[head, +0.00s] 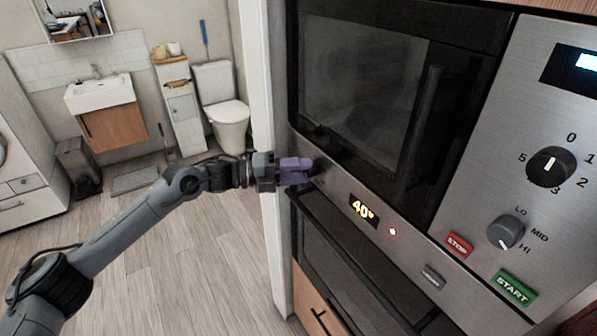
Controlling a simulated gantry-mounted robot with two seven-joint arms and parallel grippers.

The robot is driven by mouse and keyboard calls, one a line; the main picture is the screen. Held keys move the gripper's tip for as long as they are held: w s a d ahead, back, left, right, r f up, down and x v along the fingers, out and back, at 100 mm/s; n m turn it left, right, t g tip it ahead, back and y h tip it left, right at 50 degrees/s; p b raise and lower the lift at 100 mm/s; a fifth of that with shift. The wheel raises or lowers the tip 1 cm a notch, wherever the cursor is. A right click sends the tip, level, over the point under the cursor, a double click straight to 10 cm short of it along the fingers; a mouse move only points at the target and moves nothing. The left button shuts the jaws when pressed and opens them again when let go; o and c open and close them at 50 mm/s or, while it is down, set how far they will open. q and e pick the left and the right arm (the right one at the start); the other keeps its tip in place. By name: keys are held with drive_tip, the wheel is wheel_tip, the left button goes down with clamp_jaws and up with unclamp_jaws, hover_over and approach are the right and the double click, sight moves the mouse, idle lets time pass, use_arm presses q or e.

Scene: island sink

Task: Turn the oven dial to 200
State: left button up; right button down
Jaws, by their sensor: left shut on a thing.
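The oven panel (345,190) is a brushed-metal strip between the upper appliance and the oven (345,270). Its display (362,210) glows and reads about 40°. My left gripper (300,171), with purple fingers, reaches from the left to the left end of this panel. It is shut on the oven dial, which the fingers mostly hide, so its pointer and markings cannot be read. My right gripper is not in view.
The microwave (365,90) is above, its handle sticking out. To the right are a black numbered knob (551,166), a grey LO-MID-HI knob (505,231), red STOP (458,245) and green START (514,288) buttons. A white door frame (264,120) stands close left; open floor lies beyond.

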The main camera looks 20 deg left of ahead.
use_arm(q)
drive_tip(key=m, duration=0.1)
drive_tip(key=m+y+p, duration=0.1)
drive_tip(key=m, duration=0.1)
drive_tip(key=shift+r+y, duration=0.3)
drive_tip(key=m+y, duration=0.1)
drive_tip(key=m, duration=0.1)
drive_tip(key=shift+r+m+y+p, duration=0.1)
drive_tip(key=shift+m+y+p, duration=0.25)
drive_tip(key=shift+m+y, duration=0.05)
drive_tip(key=m+y, duration=0.1)
drive_tip(key=m+t+y, duration=0.1)
drive_tip(key=m, duration=0.1)
drive_tip(key=shift+s+d, duration=0.15)
drive_tip(key=shift+d, duration=0.05)
drive_tip(key=shift+m, duration=0.3)
drive_tip(key=o, duration=1)
drive_tip(key=shift+o, duration=0.2)
drive_tip(key=v, duration=1)
drive_tip(key=shift+s+a+r+p, duration=0.25)
drive_tip(key=shift+p, duration=0.05)
